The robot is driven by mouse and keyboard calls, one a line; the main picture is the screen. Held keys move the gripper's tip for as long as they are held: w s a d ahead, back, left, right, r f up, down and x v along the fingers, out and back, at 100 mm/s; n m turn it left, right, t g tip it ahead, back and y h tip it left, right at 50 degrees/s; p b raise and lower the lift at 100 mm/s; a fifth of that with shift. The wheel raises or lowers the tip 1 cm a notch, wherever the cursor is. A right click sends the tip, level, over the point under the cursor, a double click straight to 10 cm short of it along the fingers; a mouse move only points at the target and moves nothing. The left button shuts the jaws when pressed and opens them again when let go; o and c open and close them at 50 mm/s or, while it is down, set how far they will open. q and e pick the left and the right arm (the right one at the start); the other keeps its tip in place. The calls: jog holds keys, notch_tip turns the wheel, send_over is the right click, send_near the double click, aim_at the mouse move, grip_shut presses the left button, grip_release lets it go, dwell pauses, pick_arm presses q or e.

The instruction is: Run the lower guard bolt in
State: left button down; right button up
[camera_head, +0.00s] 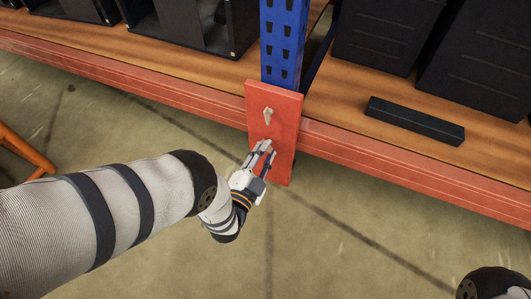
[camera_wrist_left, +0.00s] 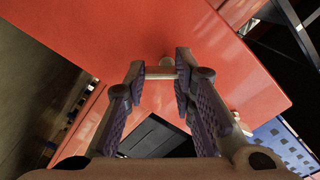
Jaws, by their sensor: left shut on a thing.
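The red guard plate (camera_head: 285,105) stands upright at the foot of the blue post, over the front of the orange beam. The upper bolt (camera_head: 267,115), pale and wing-like, sticks out of its upper half. My left gripper (camera_head: 267,147) is at the lower half of the plate, below that bolt. In the left wrist view, its two fingers (camera_wrist_left: 160,70) are closed on a small pale bolt (camera_wrist_left: 160,72) against the red face, taken as the lower guard bolt. In the head view the fingers hide this bolt. How far it sits in cannot be told. My right gripper is out of view.
The orange beam (camera_head: 400,165) runs across in front of the wooden shelf (camera_head: 345,115). A black bar (camera_head: 414,121) lies on the shelf to the right, with dark cases (camera_head: 385,35) behind. An orange frame (camera_head: 25,150) stands at the far left. The floor in front is clear.

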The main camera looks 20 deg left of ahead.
pick_arm(q)
jog(key=shift+w+a+r+m, duration=0.1)
jog(key=shift+a+r+m, duration=0.05)
jog(key=shift+m, duration=0.55)
jog(key=shift+w+a+r+m, duration=0.1)
jog(key=shift+a+r+m, duration=0.1)
jog(key=shift+m, duration=0.5)
jog(key=shift+w+a+r+m, duration=0.1)
jog(key=shift+r+m, duration=0.05)
jog(key=shift+m, duration=0.55)
jog(key=shift+y, duration=0.3)
jog(key=c, duration=1)
grip_release()
jog(key=shift+s+r, duration=0.1)
jog(key=shift+c, duration=0.2)
jog(key=shift+s+d+f, duration=0.1)
jog(key=shift+f, duration=0.1)
jog(key=s, duration=1.2)
jog(key=shift+a, duration=0.2)
